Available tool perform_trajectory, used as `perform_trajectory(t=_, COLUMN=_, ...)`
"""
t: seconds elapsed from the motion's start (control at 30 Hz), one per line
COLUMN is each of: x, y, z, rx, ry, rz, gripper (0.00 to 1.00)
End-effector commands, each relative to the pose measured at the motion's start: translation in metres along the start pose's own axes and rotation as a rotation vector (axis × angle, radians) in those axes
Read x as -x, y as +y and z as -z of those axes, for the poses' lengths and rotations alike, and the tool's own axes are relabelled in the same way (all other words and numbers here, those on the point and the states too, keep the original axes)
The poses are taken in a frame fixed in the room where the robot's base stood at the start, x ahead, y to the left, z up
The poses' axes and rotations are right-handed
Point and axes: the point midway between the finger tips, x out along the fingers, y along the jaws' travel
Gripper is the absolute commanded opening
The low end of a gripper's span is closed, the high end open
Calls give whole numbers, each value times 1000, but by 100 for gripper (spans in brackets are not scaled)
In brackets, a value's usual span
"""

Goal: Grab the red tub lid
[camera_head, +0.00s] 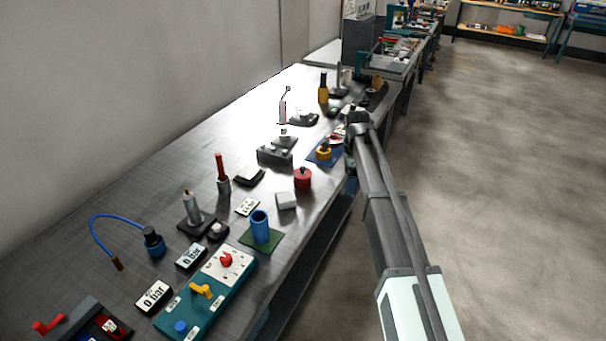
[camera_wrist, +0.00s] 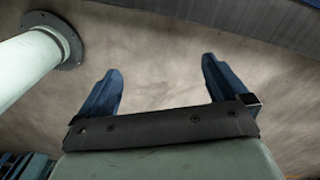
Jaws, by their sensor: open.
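A small red round tub with a knobbed red lid (camera_head: 303,175) stands upright near the right edge of the grey metal bench (camera_head: 140,190) in the head view. My arm reaches along the right side of the bench. Its end is farther back than the red tub and to its right, apart from it. In the wrist view my gripper (camera_wrist: 162,65) is open, with two blue fingers spread and nothing between them. The wrist view looks at bare floor, so the red lid does not show there.
A white-grey block (camera_head: 286,201) and a blue cup (camera_head: 260,227) on a green mat stand in front of the tub. A yellow knobbed item (camera_head: 323,152) on a blue mat and a dark block (camera_head: 275,155) are behind it. The floor (camera_head: 500,180) at right is clear.

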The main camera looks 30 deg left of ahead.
Motion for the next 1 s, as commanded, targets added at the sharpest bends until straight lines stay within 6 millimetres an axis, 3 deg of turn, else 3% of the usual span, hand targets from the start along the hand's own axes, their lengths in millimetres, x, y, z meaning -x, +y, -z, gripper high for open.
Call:
perform_trajectory(t=0.03, x=24, y=-20, z=-31, rx=-53, ry=-1, rz=3, gripper=100)
perform_trajectory(t=0.2, x=84, y=-41, z=-104, rx=-239, ry=-1, rz=1, gripper=100)
perform_trajectory(t=0.3, x=108, y=-46, z=-133, rx=-316, ry=0, rz=-1, gripper=100)
perform_trajectory(t=0.43, x=126, y=-46, z=-153, rx=-372, ry=1, rz=-2, gripper=100)
perform_trajectory(t=0.67, x=116, y=-45, z=-157, rx=-390, ry=1, rz=-3, gripper=100)
perform_trajectory(t=1.0, x=61, y=-45, z=-157, rx=-388, ry=2, rz=-4, gripper=100)
